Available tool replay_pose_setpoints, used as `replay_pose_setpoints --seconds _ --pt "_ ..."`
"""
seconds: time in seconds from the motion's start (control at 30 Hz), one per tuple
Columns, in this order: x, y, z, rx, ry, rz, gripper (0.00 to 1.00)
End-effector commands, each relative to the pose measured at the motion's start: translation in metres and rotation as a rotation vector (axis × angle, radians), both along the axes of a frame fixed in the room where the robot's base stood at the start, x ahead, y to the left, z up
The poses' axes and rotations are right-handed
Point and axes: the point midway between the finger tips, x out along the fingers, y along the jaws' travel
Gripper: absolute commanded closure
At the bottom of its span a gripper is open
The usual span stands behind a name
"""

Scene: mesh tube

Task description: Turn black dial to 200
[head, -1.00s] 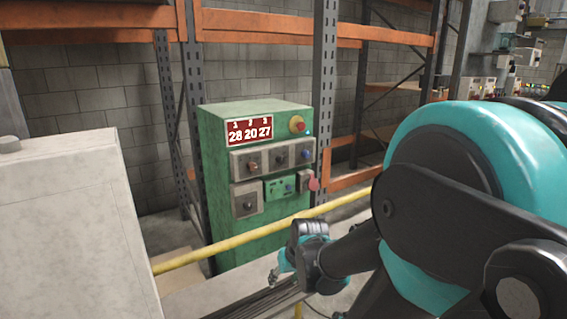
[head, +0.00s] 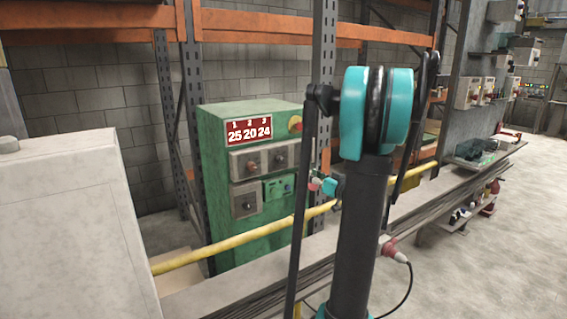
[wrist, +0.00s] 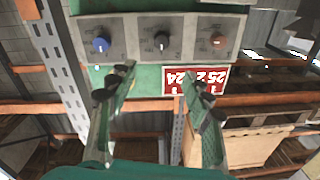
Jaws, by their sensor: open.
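The black dial (wrist: 162,40) is in the middle of a row of three on a grey panel, upside down in the wrist view. A blue dial (wrist: 100,44) and a red dial (wrist: 219,40) flank it. The black dial also shows in the head view (head: 279,161) on the green cabinet (head: 216,163). The red display (head: 249,132) reads 25, 20, 24 under 1, 2, 3. My gripper (wrist: 160,88) is open and empty, its fingers apart and facing the panel, not touching the dial. My arm hides the cabinet's right side in the head view.
A yellow rail (head: 235,241) runs across the cabinet's front. A lower grey box with a dial (head: 246,200) and a small green box (head: 279,187) sit below the row. Orange shelf beams (head: 100,18) stand behind. A pale block (head: 75,215) stands at left.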

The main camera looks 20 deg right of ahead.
Motion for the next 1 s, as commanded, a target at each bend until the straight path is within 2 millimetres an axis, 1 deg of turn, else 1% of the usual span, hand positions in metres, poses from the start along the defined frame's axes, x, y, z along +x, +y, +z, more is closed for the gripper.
replay_pose_setpoints --seconds 0.17,0.5,0.7,0.8,1.0 --pt "0.026 0.012 0.000 0.001 0.001 0.004 0.50" --pt "0.089 0.037 0.000 0.000 0.003 0.007 0.50" --pt "0.124 0.050 0.000 0.000 0.003 0.005 0.50" --pt "0.137 0.055 0.000 0.000 0.002 0.004 0.50" --pt "0.153 0.061 0.000 0.000 0.002 0.004 0.50"
